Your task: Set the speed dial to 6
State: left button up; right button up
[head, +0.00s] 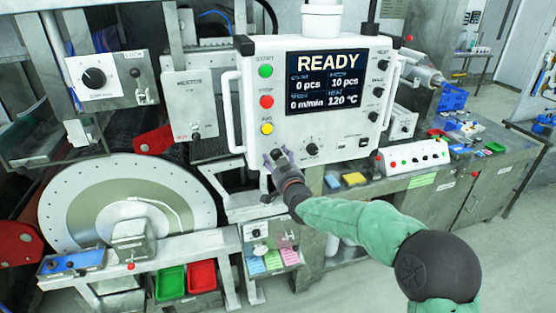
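A white control panel (240,50) hangs in the middle, with a lit screen (328,80) reading READY, 0 pcs, 10 pcs, 0 m/min and 120 °C. My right gripper (277,157) is at the panel's lower left edge, at a small dark knob that it partly covers. I cannot tell whether its fingers are closed on that knob. A black dial (312,149) is just right of the gripper, uncovered. Dial labels are too small to read, so I cannot tell which is the speed dial. My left gripper is out of view.
Green (265,70), red (267,101) and yellow (267,128) buttons line the panel's left side. Several black knobs line its right. A larger dial (94,77) is on a separate box at left. Below are a round drum (75,205) and a bench (425,200).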

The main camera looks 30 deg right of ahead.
jog(key=shift+s+r, duration=0.1)
jog(key=shift+r, duration=0.05)
jog(key=v, duration=1.1)
jog(key=shift+s+a, duration=0.2)
jog(key=shift+s, duration=0.2)
jog(key=s+a+f+n+g+y+b, duration=0.1)
jog(key=a+f+g+y+b, duration=0.4)
jog(key=f, duration=1.3)
jog(key=s+a+f+n+g, duration=0.1)
jog(key=a+f+g, duration=0.5)
jog(key=f, duration=1.3)
jog(key=s+a+f+g+y+b, duration=0.1)
jog(key=s+a+f+g, duration=0.2)
jog(key=s+a+f, duration=0.4)
jog(key=s+a+f+g+y+b, duration=0.2)
jog(key=s+a+f, duration=0.6)
jog(key=s+f, duration=0.6)
jog(key=shift+f+n+g, duration=0.4)
jog(key=shift+f+g, duration=0.2)
jog(key=shift+f, duration=0.1)
